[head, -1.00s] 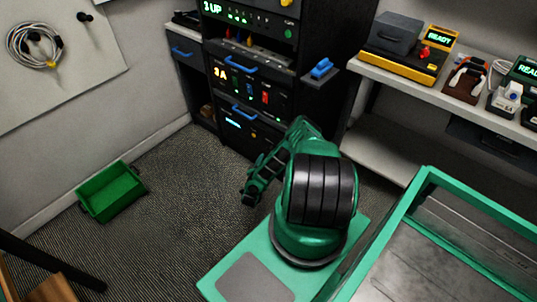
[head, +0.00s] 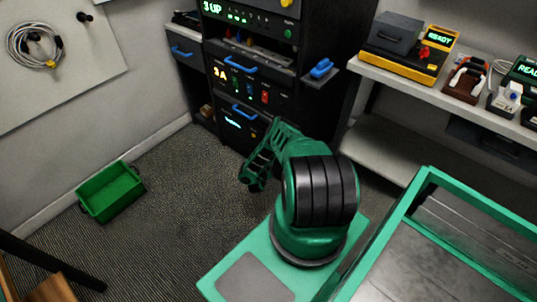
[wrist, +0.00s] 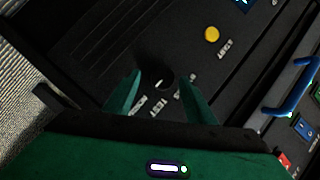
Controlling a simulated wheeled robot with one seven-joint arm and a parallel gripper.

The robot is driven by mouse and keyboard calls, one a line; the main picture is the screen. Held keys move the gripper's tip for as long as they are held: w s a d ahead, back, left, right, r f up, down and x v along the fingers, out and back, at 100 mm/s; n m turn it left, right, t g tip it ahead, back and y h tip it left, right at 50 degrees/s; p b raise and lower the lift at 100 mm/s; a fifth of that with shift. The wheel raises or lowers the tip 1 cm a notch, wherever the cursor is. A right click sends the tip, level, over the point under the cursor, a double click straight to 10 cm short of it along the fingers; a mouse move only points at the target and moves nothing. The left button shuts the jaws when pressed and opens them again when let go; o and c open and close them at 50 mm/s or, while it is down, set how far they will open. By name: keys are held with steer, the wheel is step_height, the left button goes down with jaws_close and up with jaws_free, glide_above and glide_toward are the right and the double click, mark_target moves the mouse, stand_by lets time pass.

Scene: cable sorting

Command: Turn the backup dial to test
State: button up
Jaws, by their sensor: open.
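The backup dial (wrist: 157,76) is a dark round knob on the black panel in the wrist view. A small white mark shows on it. The word TEST stands just below it, with another label, partly hidden, at lower left and one at right. My gripper (wrist: 160,78) is open, with one green finger on each side of the dial. I cannot tell whether either finger touches it. In the head view my arm reaches toward the lower part of the black rack (head: 272,98); the dial cannot be made out there.
A blue handle (wrist: 291,92) and a blue switch (wrist: 304,126) are at right. A green bin (head: 110,191) stands on the floor at left. A shelf with devices (head: 470,92) is at right.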

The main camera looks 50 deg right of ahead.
steer(key=shift+w+d+r, duration=0.1)
steer(key=shift+w+d, duration=0.25)
steer(key=shift+d, duration=0.25)
steer(key=c, duration=1)
steer(key=shift+c, duration=0.2)
steer(key=shift+w+a+r+n+g+y, duration=0.1)
steer(key=shift+w+r+n+g+y, duration=0.05)
steer(key=shift+n+g, duration=0.75)
steer(key=shift+w+d+r+n+g+y, duration=0.1)
steer(key=shift+w+n+g+y, duration=0.1)
steer(key=shift+n+g, duration=0.65)
steer(key=shift+w+a+r+n+g+y, duration=0.15)
steer(key=shift+n+g, duration=0.5)
steer(key=shift+n, duration=0.4)
